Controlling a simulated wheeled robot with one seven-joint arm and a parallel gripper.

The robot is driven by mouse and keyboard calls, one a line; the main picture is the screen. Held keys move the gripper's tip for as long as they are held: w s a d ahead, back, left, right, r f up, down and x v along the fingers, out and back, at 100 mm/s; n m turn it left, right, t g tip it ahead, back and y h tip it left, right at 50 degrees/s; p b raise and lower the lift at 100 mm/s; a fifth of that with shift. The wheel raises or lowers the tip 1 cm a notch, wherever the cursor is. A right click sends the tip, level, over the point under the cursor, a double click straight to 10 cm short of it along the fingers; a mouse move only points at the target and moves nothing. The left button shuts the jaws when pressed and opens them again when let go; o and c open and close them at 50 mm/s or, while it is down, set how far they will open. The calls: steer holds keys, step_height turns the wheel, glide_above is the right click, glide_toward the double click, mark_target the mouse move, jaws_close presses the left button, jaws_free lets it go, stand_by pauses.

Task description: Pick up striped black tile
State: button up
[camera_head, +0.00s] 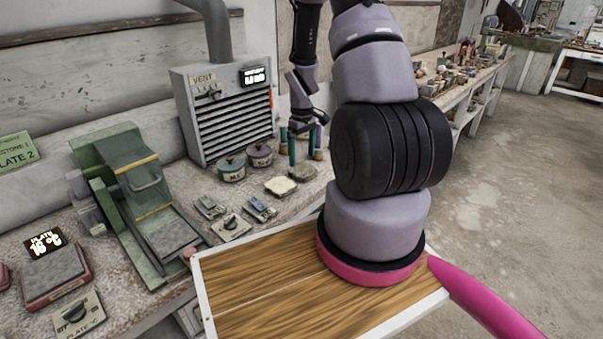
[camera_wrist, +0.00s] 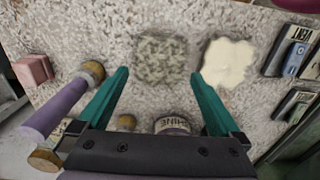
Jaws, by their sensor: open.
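A square tile with dark grey-green mottled or streaky markings (camera_wrist: 160,58) lies flat on the bench in the wrist view, ahead of and between my gripper's fingertips. Blur leaves it unclear whether the marks are stripes; it is the darkest tile in view. It also shows in the head view (camera_head: 303,172), just below my gripper. A cream tile with a wavy edge (camera_wrist: 230,60) lies close to its right in the wrist view. My gripper (camera_wrist: 158,76) is open and empty, its two green fingers pointing down above the bench.
A purple cylinder with wooden ends (camera_wrist: 62,112) stands beside the left finger. A pink block (camera_wrist: 33,69) lies farther left. Jars (camera_head: 232,168), small switch boxes (camera_head: 231,227) and a vent cabinet (camera_head: 225,110) crowd the bench.

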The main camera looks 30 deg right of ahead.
mark_target(302, 170)
step_height(302, 170, down, 5)
steer(key=shift+f, duration=0.15)
steer(key=c, duration=1.4)
